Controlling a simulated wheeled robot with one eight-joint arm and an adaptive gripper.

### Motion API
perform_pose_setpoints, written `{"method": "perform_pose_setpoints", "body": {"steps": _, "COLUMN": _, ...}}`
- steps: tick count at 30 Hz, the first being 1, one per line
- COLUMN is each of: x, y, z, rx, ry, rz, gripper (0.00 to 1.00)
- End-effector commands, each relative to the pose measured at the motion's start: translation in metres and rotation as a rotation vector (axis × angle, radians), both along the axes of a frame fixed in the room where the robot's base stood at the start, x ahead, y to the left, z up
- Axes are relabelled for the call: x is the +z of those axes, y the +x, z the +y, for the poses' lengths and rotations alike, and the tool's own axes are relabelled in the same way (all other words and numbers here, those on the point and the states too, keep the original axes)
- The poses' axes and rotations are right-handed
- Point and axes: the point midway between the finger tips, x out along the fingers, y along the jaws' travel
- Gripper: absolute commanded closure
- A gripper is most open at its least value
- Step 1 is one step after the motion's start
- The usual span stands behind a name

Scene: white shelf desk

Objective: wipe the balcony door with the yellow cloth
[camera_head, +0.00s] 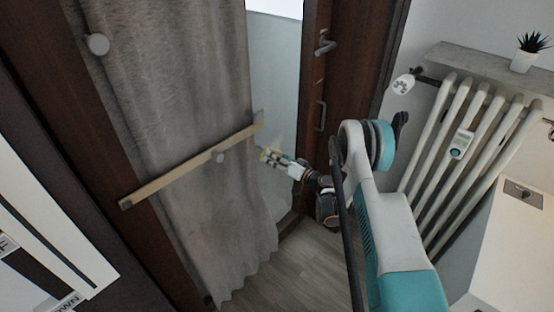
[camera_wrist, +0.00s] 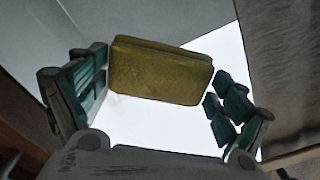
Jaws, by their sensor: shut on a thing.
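The balcony door (camera_head: 345,75) has a dark brown frame with a metal handle and a pale glass pane. A grey curtain covers the left part. My gripper (camera_head: 268,155) is in front of the pane's lower part, just right of the curtain edge. In the wrist view, my gripper (camera_wrist: 160,85) is shut on the yellow cloth (camera_wrist: 160,72), which looks like a thick, folded block between the green fingers. A bright white and grey surface lies behind the cloth. I cannot tell whether the cloth touches the glass. In the head view the cloth is too small to make out clearly.
A wooden bar (camera_head: 185,167) crosses the curtain (camera_head: 195,90), its right end close to my gripper. A white radiator (camera_head: 480,130) stands at the right under a shelf with a potted plant (camera_head: 529,53). Grey floor (camera_head: 275,275) shows below the door.

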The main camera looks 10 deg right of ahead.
Motion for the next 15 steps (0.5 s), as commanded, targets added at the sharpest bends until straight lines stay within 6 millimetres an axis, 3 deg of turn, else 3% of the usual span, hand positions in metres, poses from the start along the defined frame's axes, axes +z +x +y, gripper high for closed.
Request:
{"method": "perform_pose_setpoints", "body": {"steps": 9, "x": 0.000, "y": -0.013, "z": 0.022, "rx": 0.001, "ry": 0.000, "rz": 0.000, "gripper": 0.28}}
{"method": "perform_pose_setpoints", "body": {"steps": 15, "x": 0.003, "y": -0.015, "z": 0.025, "rx": 0.001, "ry": 0.000, "rz": -0.001, "gripper": 0.28}}
